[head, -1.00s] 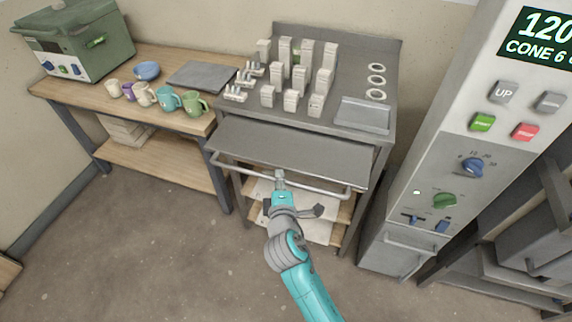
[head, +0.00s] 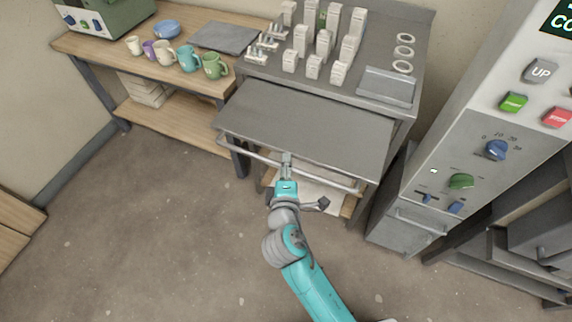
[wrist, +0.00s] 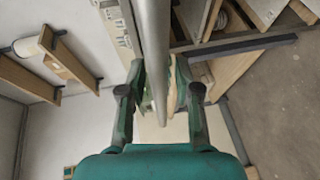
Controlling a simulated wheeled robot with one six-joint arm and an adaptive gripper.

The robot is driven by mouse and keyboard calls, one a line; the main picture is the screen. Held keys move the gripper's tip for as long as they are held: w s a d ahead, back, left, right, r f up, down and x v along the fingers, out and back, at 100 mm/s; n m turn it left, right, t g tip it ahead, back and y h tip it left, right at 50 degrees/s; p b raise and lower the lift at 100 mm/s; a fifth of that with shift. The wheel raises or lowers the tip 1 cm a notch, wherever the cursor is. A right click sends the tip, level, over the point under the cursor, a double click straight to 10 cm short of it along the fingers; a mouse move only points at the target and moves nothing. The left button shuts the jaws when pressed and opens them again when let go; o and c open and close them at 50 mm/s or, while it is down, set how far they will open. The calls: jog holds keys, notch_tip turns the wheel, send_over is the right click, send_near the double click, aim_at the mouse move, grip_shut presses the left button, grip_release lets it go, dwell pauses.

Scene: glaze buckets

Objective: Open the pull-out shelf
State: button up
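The pull-out shelf (head: 315,122) is a flat grey metal sheet standing out from under the top of the grey metal cart. Its long handle bar (head: 328,178) runs along the front edge, and the bar also crosses the wrist view (wrist: 155,45). My gripper (head: 286,158) is at about the middle of the bar. In the wrist view the two fingers (wrist: 158,92) lie close on both sides of the bar, shut on it. The fingertips are partly hidden by the bar.
A wooden table (head: 215,76) with mugs is at the left. A kiln control panel (head: 480,165) rises close at the right. The floor (head: 150,220) in front is clear.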

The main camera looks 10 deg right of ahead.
dwell(0.3)
jog(key=v, duration=1.2)
dwell(0.3)
jog(key=s+d+f+m+g+y, duration=0.1)
jog(key=s+d+f+m+y, duration=0.1)
jog(key=s+d+f, duration=0.3)
jog(key=s+d+f+m+g+y, duration=0.1)
jog(key=s+d+f+y, duration=0.1)
jog(key=s+f, duration=0.35)
jog(key=s+d+r+m, duration=0.1)
jog(key=s+r+m, duration=0.2)
jog(key=s, duration=0.3)
jog(key=s+d+r+m+t, duration=0.1)
jog(key=s+d+r+m, duration=0.1)
jog(key=s, duration=0.4)
jog(key=s+d+r+m, duration=0.1)
jog(key=s+r+m, duration=0.3)
jog(key=s+m, duration=0.2)
jog(key=shift+d, duration=0.3)
jog(key=shift+d+r, duration=0.1)
